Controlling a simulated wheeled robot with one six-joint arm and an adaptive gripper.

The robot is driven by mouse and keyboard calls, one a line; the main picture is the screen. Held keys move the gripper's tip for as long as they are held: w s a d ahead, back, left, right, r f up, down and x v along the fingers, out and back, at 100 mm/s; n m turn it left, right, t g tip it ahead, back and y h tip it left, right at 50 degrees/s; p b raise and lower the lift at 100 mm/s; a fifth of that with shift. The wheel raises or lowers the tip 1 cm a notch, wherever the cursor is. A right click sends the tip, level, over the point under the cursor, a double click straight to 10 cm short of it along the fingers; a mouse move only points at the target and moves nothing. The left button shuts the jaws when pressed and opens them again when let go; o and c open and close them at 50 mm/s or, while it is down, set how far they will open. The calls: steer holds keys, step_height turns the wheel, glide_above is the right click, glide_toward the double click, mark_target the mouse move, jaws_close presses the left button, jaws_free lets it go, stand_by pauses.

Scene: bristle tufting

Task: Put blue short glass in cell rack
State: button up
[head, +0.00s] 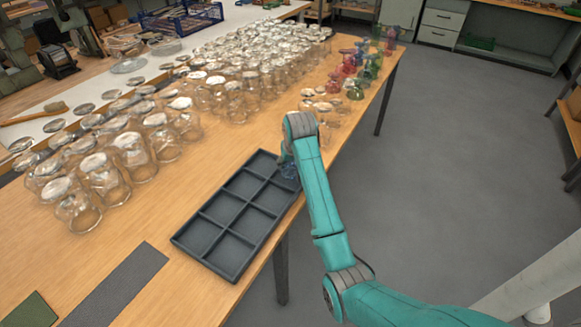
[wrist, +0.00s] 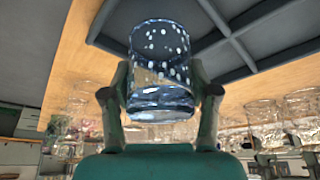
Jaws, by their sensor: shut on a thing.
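My gripper (wrist: 160,90) is shut on the blue short glass (wrist: 160,62), one finger on each side of it. The glass is clear, blue-tinted and speckled with bright spots. In the head view a small part of the blue glass (head: 289,171) shows beside my arm, over the far right end of the cell rack; my gripper is mostly hidden there. The dark grey cell rack (head: 208,218) lies flat near the table's right edge. Its several visible cells look empty; the far right corner is partly covered by my arm. I cannot tell whether the glass touches the rack.
Many clear glasses (head: 133,155) crowd the table left of and beyond the rack. Several red, green and blue glasses (head: 355,88) stand at the far right end. A dark grey mat (head: 118,287) lies near the front. Floor (head: 450,150) right of the table is clear.

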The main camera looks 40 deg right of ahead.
steer(key=shift+f, duration=1)
steer(key=shift+f, duration=0.15)
steer(key=o, duration=1.1)
steer(key=shift+o, duration=0.2)
steer(key=v, duration=1.2)
